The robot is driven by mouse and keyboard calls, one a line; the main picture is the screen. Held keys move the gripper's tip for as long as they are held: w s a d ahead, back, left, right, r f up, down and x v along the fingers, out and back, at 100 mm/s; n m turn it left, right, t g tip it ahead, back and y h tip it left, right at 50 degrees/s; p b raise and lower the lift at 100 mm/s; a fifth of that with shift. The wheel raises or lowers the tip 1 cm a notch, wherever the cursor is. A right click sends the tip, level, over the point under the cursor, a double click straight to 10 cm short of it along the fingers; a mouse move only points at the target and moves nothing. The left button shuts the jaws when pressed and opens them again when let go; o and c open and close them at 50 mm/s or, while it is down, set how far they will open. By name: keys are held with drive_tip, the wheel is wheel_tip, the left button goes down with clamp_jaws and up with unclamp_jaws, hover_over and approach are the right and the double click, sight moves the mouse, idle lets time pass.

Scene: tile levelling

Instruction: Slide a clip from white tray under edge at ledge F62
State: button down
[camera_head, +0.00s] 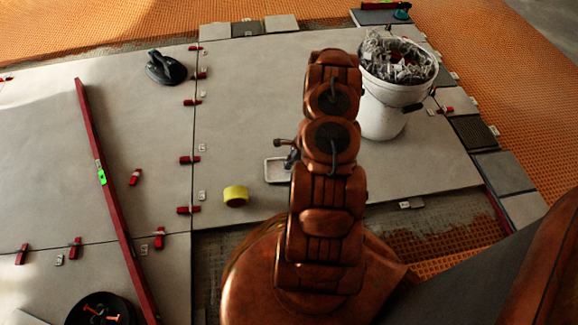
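A small white tray (273,172) lies on the large grey tile, partly hidden behind my copper arm. A dark part that looks like my gripper (291,158) shows at the tray's right side, over or at it; most of it is behind my arm. Its fingers cannot be made out, nor can any clip in the tray. Small pale clips or tags sit along the tile edges, including one (411,204) at the front edge of the large tile. No label can be read, so I cannot tell which spot is ledge F62.
A white bucket (384,118) stands right of my arm. A yellow tape roll (235,196) sits left of the tray. A black suction lifter (165,68), a long red bar (110,190), several red wedges (189,160) and a black round tub (101,309) are at the left.

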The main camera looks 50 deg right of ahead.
drive_tip(key=shift+f, duration=0.25)
drive_tip(key=shift+f, duration=0.15)
drive_tip(key=c, duration=1.3)
unclamp_jaws()
drive_tip(key=shift+f+b, duration=0.1)
drive_tip(key=shift+b, duration=0.45)
